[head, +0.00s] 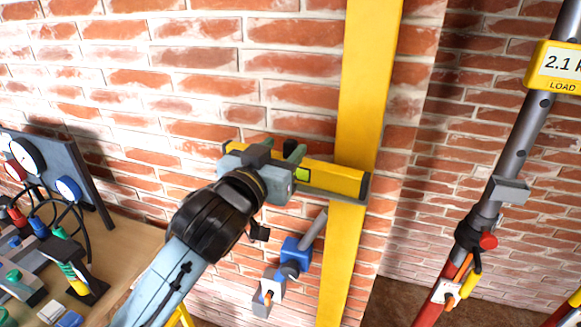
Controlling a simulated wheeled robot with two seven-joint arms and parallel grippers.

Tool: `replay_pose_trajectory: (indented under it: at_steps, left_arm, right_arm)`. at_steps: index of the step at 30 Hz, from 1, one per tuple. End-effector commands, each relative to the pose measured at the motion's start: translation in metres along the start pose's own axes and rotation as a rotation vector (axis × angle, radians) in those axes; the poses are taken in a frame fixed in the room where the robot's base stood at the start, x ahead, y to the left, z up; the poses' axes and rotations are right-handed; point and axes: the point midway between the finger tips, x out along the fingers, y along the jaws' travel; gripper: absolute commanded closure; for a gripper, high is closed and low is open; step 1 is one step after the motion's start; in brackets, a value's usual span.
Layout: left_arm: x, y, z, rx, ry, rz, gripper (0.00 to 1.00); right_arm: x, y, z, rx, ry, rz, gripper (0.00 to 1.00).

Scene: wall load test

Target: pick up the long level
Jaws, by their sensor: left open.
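The long level (327,175) is a yellow bar with dark ends and a small green vial. It lies across the brick wall, tilted down to the right, with its right end in front of a yellow upright post, along a thin grey ledge. My left gripper (292,152) is at the level's left half, its fingers open around or just in front of the bar; I cannot tell if they touch it. The gripper hides part of the level. My right gripper is not in view.
The yellow post (367,80) runs up the wall. A blue and grey clamp-like device (290,258) is below the level. A bench with gauges (27,155) and fittings stands at left. A grey prop with a yellow load display (560,68) leans at right.

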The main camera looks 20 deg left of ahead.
Motion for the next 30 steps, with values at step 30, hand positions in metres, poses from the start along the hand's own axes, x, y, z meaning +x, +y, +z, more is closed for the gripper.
replay_pose_trajectory:
  at_steps: [30]
  left_arm:
    - [0.059, 0.001, 0.000, 0.000, 0.001, 0.000, 0.72]
  right_arm:
    - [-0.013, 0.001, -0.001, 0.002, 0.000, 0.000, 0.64]
